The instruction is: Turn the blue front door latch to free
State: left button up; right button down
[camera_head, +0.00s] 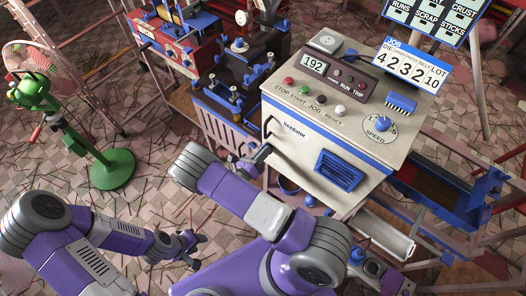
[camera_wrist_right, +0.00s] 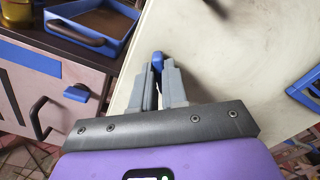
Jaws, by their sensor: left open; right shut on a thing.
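The machine (camera_head: 300,150) is a cream cabinet with a blue-trimmed front, a control panel on top and a blue vent (camera_head: 340,170). My right gripper (camera_head: 260,155) is at the left side of its front face. In the right wrist view, my right gripper (camera_wrist_right: 160,82) is shut on the blue latch (camera_wrist_right: 157,61), whose rounded tip shows between the grey fingertips. The rest of the latch is hidden by the fingers, so its exact angle cannot be told. My left gripper (camera_head: 198,250) is open and empty, low on the left above the floor.
A dark bench unit (camera_head: 225,110) with blue fittings stands close left of the machine. A green fan stand (camera_head: 105,165) is further left. A blue job board (camera_head: 412,68) stands behind the machine. The tiled floor between fan and machine is mostly free.

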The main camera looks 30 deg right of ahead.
jog(key=shift+n, duration=0.9)
jog(key=c, duration=1.2)
grip_release()
jog(key=shift+o, duration=0.2)
jog(key=v, duration=0.7)
jog(key=shift+a, duration=0.35)
jog(key=shift+s, duration=0.1)
